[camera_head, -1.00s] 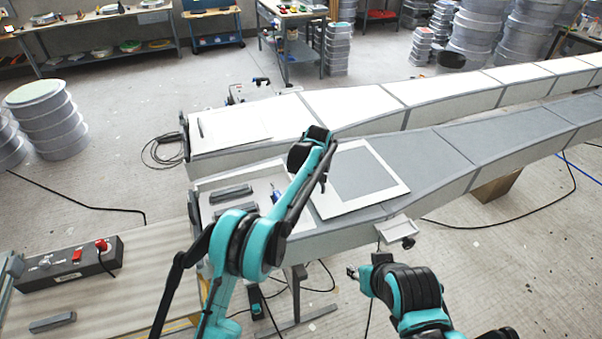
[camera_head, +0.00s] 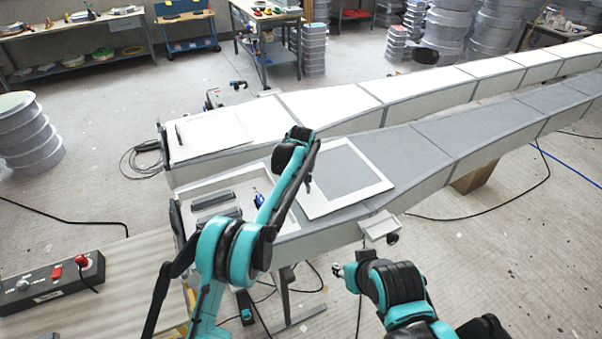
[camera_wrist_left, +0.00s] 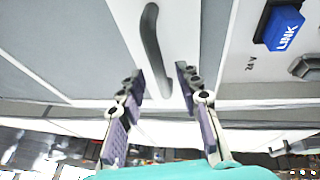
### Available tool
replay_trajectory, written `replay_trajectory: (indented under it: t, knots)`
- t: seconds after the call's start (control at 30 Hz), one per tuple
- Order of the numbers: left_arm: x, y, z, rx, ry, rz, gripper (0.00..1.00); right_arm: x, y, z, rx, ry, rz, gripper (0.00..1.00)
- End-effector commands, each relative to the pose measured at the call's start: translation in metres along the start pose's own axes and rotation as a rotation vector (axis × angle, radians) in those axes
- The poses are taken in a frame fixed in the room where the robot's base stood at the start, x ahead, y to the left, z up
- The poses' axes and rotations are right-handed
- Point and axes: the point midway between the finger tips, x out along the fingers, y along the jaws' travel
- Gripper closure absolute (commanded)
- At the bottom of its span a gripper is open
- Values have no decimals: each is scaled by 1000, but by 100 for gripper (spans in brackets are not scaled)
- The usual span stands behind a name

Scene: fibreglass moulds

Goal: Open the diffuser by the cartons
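A white-framed panel with a grey centre (camera_head: 380,185) lies on the grey mould; I take it for the diffuser. My left gripper (camera_head: 308,184) is at the panel's left edge, partly behind my forearm. In the left wrist view a dark curved handle (camera_wrist_left: 151,40) stands on the white margin. My left gripper (camera_wrist_left: 160,82) is open, one finger on each side of the handle's lower end; contact cannot be told. My right gripper (camera_head: 338,270) is low in front of the mould, apart from the panel; its fingers are too small to judge. A brown carton (camera_head: 473,178) stands under the mould.
Left of the panel is a recessed tray (camera_head: 181,220) with dark bars (camera_head: 212,198) and a blue plug (camera_head: 258,199), marked LINK in the wrist view (camera_wrist_left: 283,27). A white mould (camera_head: 335,100) runs behind. A switch box (camera_head: 50,284) sits on the left bench.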

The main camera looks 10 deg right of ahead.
Motion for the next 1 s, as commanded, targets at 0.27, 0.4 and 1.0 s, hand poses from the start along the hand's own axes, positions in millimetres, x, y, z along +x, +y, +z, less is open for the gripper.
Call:
replay_trajectory:
  t: [0.27,0.4,1.0]
  knots:
    - [-51,0,0,1,0,0,66,0,0,0,0,0,0,60]
    - [-81,0,0,1,0,0,66,0,0,0,0,0,0,60]
    - [-116,0,0,0,0,0,66,0,0,0,0,0,0,60]
